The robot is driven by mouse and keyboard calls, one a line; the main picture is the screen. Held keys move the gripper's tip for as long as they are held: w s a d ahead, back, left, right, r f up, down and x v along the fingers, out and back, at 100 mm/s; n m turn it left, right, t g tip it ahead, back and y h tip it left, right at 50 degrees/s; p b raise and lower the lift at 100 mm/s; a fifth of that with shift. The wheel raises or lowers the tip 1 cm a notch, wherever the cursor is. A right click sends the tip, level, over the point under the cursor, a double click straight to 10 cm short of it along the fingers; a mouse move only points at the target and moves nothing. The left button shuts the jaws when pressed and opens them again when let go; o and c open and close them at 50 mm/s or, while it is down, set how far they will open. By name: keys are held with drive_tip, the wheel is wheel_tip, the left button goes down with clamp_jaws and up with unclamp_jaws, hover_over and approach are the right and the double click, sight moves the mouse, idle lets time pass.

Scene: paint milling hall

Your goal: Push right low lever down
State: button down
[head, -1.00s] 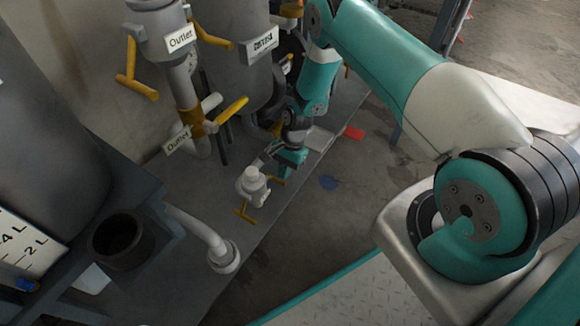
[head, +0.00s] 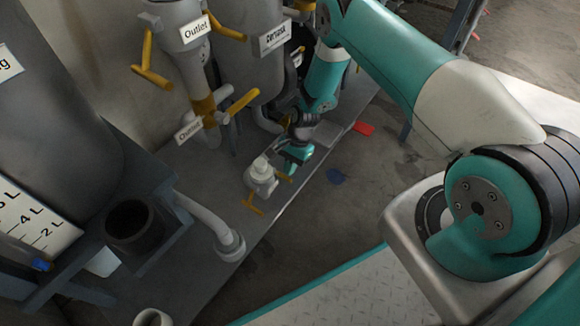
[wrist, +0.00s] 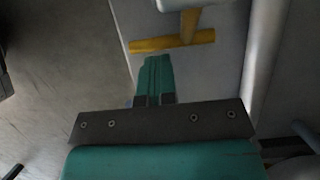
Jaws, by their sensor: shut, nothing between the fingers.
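A low white valve (head: 261,178) stands on the grey platform in the head view, with one yellow lever (head: 252,204) at its front and another, the right low lever (head: 284,177), on its right side. My gripper (head: 294,159) is shut and empty just behind and above the right lever. In the wrist view a yellow T-shaped handle (wrist: 172,41) lies just beyond the closed fingertips (wrist: 156,60). The gap between them is small, and I cannot tell whether they touch. The white valve body is only partly visible there.
Higher yellow levers (head: 151,77) sit on the outlet pipe (head: 183,28) behind. A dark cup-like holder (head: 130,222) and a white bent pipe (head: 208,222) stand at left. Open floor (head: 350,200) lies right of the platform edge.

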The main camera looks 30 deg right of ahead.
drive_tip(key=p+v, duration=0.7)
drive_tip(key=v, duration=1)
drive_tip(key=shift+p, duration=0.4)
drive_tip(key=s+r+n+t+h, duration=0.1)
drive_tip(key=s+r+n, duration=0.15)
drive_tip(key=r, duration=0.75)
drive_tip(key=s+r+n+t+h, duration=0.1)
drive_tip(key=r+n, duration=0.3)
drive_tip(key=r, duration=0.5)
drive_tip(key=s+r+n+t+h, duration=0.2)
drive_tip(key=s+r+n, duration=0.3)
drive_tip(key=s+r, duration=0.55)
drive_tip(key=s+a+r+n+g+y+p, duration=0.2)
drive_tip(key=s+a+r+n+y+p, duration=0.2)
drive_tip(key=s+a+r+n, duration=0.75)
drive_tip(key=a+r+m+p, duration=0.1)
drive_tip(key=a+r+p, duration=0.1)
drive_tip(key=r+p, duration=1.6)
drive_tip(key=s+a+r+m+p, duration=0.1)
drive_tip(key=r+m+p, duration=0.1)
drive_tip(key=r+p, duration=1.7)
drive_tip(key=shift+a+m, duration=0.3)
drive_tip(key=shift+a, duration=0.05)
drive_tip(key=shift+s+r, duration=0.1)
drive_tip(key=shift+s, duration=0.1)
